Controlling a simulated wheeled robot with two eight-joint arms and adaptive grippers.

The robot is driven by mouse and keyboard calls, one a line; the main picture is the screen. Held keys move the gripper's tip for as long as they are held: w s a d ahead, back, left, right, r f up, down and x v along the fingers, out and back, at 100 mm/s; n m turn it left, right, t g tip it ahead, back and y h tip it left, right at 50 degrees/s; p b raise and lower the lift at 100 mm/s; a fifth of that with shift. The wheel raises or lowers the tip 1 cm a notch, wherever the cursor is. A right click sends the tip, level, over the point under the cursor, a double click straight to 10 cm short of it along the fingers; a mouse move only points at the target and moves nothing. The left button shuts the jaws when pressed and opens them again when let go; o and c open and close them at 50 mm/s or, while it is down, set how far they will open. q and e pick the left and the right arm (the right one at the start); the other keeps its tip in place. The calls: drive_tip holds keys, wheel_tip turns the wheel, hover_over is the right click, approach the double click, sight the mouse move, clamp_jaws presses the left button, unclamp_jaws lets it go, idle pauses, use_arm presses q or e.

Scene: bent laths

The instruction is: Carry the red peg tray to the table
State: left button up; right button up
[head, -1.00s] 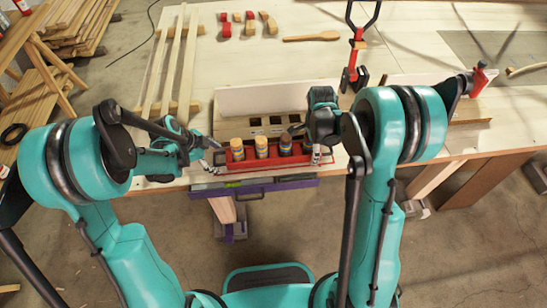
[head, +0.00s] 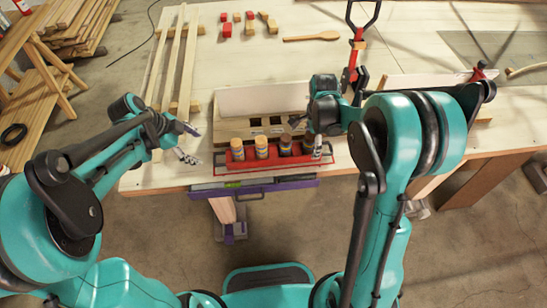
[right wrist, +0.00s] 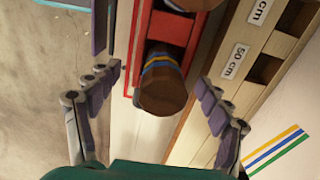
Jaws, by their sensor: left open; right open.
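The red peg tray (head: 274,162) rests on the table (head: 170,178) near its front edge. It holds several upright round wooden pegs with coloured bands (head: 261,147). My left gripper (head: 188,143) is open and empty, apart from the tray's left end. My right gripper (head: 319,148) is open over the tray's right end. In the right wrist view, its spread fingers (right wrist: 155,95) stand on either side of the end peg (right wrist: 163,85) and the tray's end (right wrist: 176,28), with gaps on both sides. The tray's underside is hidden.
A wooden rack with square holes (head: 236,107) and length labels stands right behind the tray. A purple clamp-like bar (head: 290,186) lies along the table's front edge. A red clamp (head: 352,60) stands behind my right arm. Long laths (head: 188,60) lie at the left.

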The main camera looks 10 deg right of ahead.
wheel_tip(320, 180, up, 8)
drive_tip(key=shift+f, duration=0.1)
idle(0.4)
drive_tip(key=shift+s, duration=0.1)
drive_tip(key=shift+s+r+n, duration=0.2)
drive_tip(key=shift+n, duration=0.1)
use_arm(q)
drive_tip(key=s+r+n+t+y+b, duration=0.1)
drive_tip(key=s+n+t+y+b, duration=0.3)
drive_tip(key=s+n, duration=1.1)
drive_tip(key=n+t+b, duration=0.1)
drive_tip(key=n, duration=0.2)
drive_tip(key=shift+a+r+b, duration=0.2)
drive_tip(key=shift+b, duration=0.1)
use_arm(e)
drive_tip(key=s+a+n+t, duration=0.2)
drive_tip(key=s+n+t, duration=0.5)
drive_tip(key=s+n, duration=0.9)
drive_tip(key=shift+s+r+n, duration=0.2)
drive_tip(key=shift+s+n, duration=0.2)
drive_tip(key=shift+n, duration=0.3)
